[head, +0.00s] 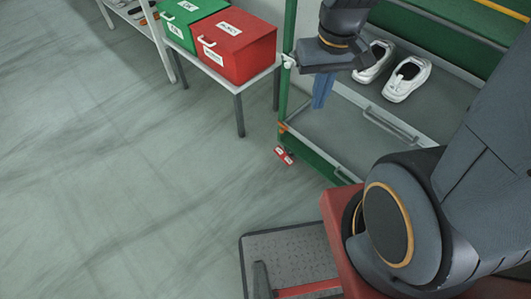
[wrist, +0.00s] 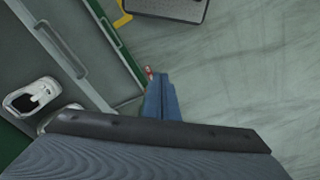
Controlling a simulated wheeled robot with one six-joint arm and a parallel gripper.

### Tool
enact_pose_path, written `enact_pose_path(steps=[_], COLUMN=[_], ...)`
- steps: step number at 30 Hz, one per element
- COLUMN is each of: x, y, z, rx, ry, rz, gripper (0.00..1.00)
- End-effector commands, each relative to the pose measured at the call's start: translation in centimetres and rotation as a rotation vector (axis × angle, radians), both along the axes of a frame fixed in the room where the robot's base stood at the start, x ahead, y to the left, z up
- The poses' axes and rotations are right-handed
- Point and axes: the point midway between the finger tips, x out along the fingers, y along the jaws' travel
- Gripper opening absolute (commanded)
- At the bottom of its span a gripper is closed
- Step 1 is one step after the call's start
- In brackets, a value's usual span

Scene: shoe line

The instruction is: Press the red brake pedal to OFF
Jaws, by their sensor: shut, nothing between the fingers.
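The red brake pedal (head: 284,155) is a small red piece with a white label, low at the near left foot of the green-framed cart, close to the floor. Its label is too small to read. My gripper (head: 321,105) has blue fingers that point down. It is shut and empty, above the cart's grey deck and higher than the pedal. In the wrist view the pedal (wrist: 149,72) is a small reddish spot just beyond the fingertips (wrist: 160,84), partly hidden by them.
The green cart frame (head: 287,60) and a drawer handle (head: 390,125) lie close to my gripper. White shoes (head: 407,79) rest on the cart. A table with a green box (head: 185,15) and a red box (head: 235,45) stands behind left. The floor (head: 120,180) at left is clear.

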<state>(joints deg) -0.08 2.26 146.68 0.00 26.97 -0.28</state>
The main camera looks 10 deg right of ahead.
Motion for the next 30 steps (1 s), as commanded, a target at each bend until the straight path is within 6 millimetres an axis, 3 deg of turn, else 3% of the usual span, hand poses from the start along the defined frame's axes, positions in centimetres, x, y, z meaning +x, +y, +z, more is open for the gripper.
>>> enact_pose_path(steps=[9, 14, 17, 30], x=[0.1, 2.0, 4.5, 17.7], y=[0.0, 0.7, 1.6, 4.4], z=[-0.2, -2.7, -5.8, -23.0], rx=[0.002, 0.027, 0.060, 0.169], ry=[-0.001, -0.011, -0.028, -0.133], rz=[-0.002, -0.030, -0.068, -0.325], gripper=[0.00, 0.00, 0.00, 0.00])
